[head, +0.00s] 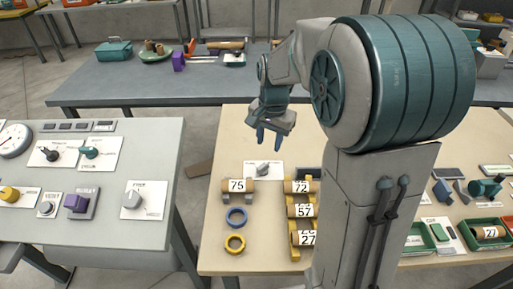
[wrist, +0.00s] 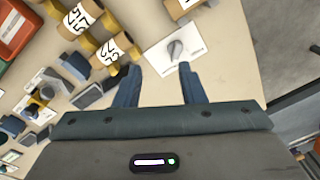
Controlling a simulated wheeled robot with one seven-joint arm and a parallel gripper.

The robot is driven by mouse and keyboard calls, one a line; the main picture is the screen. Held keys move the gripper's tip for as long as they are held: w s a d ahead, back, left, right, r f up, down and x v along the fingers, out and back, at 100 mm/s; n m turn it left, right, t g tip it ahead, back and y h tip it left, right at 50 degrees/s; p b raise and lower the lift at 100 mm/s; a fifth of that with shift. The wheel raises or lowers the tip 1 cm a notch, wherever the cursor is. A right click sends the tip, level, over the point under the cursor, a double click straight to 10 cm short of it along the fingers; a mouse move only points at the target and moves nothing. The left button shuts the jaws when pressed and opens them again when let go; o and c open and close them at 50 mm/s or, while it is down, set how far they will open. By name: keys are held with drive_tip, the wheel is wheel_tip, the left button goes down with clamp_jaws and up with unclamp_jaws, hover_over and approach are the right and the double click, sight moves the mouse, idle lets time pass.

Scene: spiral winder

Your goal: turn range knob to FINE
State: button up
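A grey pointer knob (head: 264,168) sits on a white labelled plate (head: 251,175) at the back of the tan table. It also shows in the wrist view (wrist: 176,48), just beyond my fingertips, with its plate around it. The print is too small to read, so I cannot tell its setting or confirm that it is the range knob. My gripper (head: 269,138) hangs above and behind this knob, fingers pointing down. In the wrist view the blue fingers (wrist: 160,72) are apart with nothing between them. The knob lies ahead of the right finger, apart from it.
A grey panel (head: 90,226) at left carries several other knobs and a dial gauge (head: 14,140). Numbered rolls stand on yellow holders (head: 293,238), near a roll marked 75 (head: 238,186). A grey bench (head: 150,88) stands behind.

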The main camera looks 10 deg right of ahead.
sight(261, 166)
drive_tip(key=w+f+m+p, duration=0.1)
drive_tip(key=w+f+m, duration=0.25)
drive_tip(key=w, duration=0.35)
drive_tip(key=shift+g, duration=0.4)
wheel_tip(261, 166, down, 14)
drive_tip(key=shift+w+a+f+p, duration=0.15)
drive_tip(key=shift+f+p, duration=0.1)
drive_tip(key=shift+p, duration=0.6)
clamp_jaws()
